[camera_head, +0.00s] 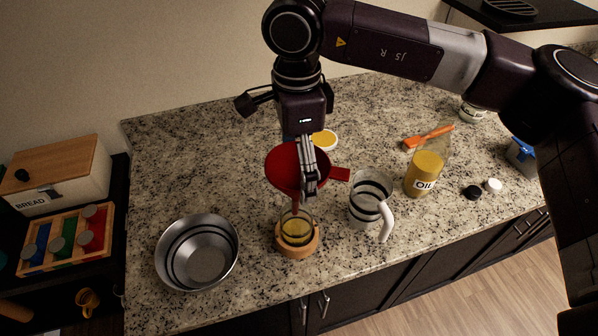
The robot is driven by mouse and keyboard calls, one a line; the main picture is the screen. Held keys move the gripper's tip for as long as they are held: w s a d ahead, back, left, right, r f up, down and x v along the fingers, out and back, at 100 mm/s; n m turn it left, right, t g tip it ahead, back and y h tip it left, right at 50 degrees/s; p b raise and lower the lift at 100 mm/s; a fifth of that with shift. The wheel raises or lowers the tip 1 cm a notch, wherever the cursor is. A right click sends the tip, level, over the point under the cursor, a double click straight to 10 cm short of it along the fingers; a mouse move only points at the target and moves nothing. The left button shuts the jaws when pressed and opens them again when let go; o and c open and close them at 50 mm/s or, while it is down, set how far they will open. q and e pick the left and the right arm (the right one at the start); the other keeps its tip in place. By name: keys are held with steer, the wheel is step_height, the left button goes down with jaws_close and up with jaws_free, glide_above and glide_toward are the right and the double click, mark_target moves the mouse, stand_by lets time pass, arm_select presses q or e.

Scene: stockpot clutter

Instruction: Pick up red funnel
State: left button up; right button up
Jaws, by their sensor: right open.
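The red funnel (282,164) stands near the middle of the granite counter, wide mouth up. Its narrow spout points down toward a glass jar (296,229) with yellow liquid and a wooden base. I cannot tell whether the spout is inside the jar. A red tab sticks out from the funnel's right side. My right gripper (310,190) comes down from above, in front of the funnel's mouth, and hides part of it. Its jaws are open; whether a finger touches the funnel is unclear. My left gripper is not in view.
A metal bowl (168,262) lies at the left of the counter (190,150). A glass pitcher with a white handle (385,222) and an oil jar (421,178) stand right of the funnel. A small yellow-topped dish (324,139) is behind it. An orange brush (428,138) lies further back.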

steer(key=c, duration=1)
steer(key=shift+c, duration=0.5)
steer(key=shift+r, duration=0.15)
